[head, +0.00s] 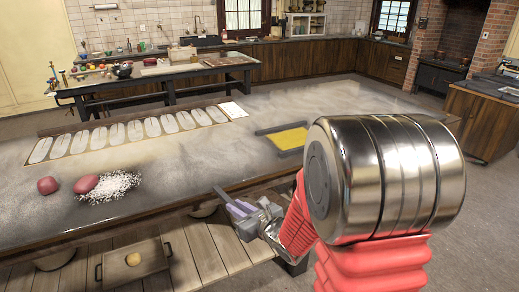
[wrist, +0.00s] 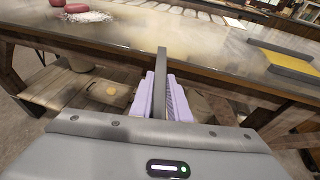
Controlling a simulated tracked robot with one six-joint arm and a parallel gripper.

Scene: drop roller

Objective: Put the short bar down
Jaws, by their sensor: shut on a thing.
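My gripper (head: 240,208) has purple fingers and is shut on a short dark grey bar (head: 221,194), in front of the long worktable's near edge. In the wrist view the bar (wrist: 161,72) stands between the purple fingers of my gripper (wrist: 161,96), and its far end points toward the table edge. The bar's lower part is hidden by the fingers and the gripper housing. I cannot tell whether the bar touches the table edge.
The worktable (head: 330,97) holds a yellow sheet (head: 289,139) with grey bars beside it, a tray of pale oval pieces (head: 132,131), white powder (head: 110,185) and reddish lumps (head: 48,185). A wooden tray (head: 134,267) with a round yellowish piece lies on the lower slatted shelf (head: 200,245).

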